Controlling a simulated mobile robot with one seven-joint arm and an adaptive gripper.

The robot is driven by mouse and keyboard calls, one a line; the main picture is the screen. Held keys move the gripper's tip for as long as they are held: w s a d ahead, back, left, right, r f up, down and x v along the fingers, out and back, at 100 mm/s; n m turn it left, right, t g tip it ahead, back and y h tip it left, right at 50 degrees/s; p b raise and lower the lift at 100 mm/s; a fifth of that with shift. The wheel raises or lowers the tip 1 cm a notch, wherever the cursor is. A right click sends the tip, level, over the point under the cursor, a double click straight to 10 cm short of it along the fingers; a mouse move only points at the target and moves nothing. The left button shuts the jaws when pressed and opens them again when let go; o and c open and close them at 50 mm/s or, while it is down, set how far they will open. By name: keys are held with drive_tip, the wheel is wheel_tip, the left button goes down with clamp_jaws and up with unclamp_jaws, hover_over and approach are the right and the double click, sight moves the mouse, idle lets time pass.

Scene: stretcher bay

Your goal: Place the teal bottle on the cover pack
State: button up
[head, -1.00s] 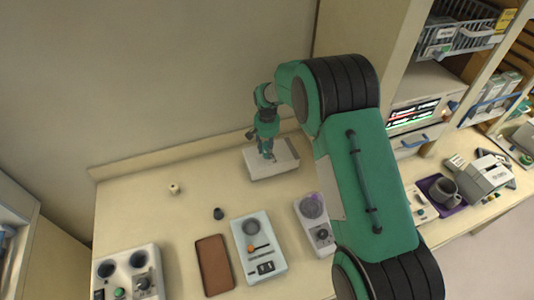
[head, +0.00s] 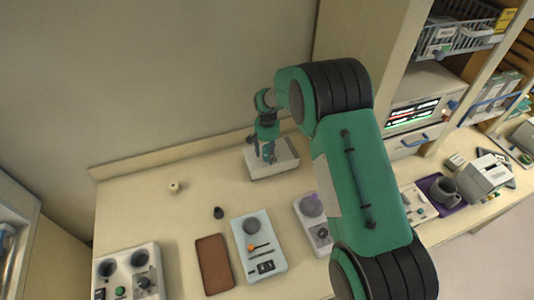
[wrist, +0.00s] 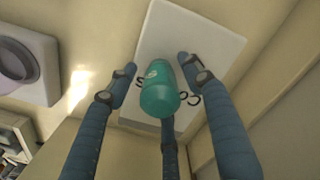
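The teal bottle (wrist: 160,90) shows in the wrist view between the fingers of my gripper (wrist: 157,66). It is seen nearly end-on and looks upright over the white cover pack (wrist: 212,45), whose dark lettering it partly hides. Small gaps show between the two upper fingertips and the bottle, so the gripper looks open around it. The third finger is partly hidden behind the bottle. In the head view my gripper (head: 266,155) points down at the cover pack (head: 288,163) near the back wall. There the bottle is hard to tell from the green fingers.
On the table stand a small beige piece (head: 174,188), a dark knob-like piece (head: 218,212), a brown tray (head: 214,264), a pale blue panel (head: 270,240) and a grey device (head: 128,272). Another device (head: 312,207) is partly behind my arm. A shelf unit stands right.

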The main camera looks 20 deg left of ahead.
wheel_tip(320, 180, up, 12)
drive_tip(key=shift+r+b, duration=0.15)
drive_tip(key=shift+b, duration=0.5)
idle(0.7)
idle(0.4)
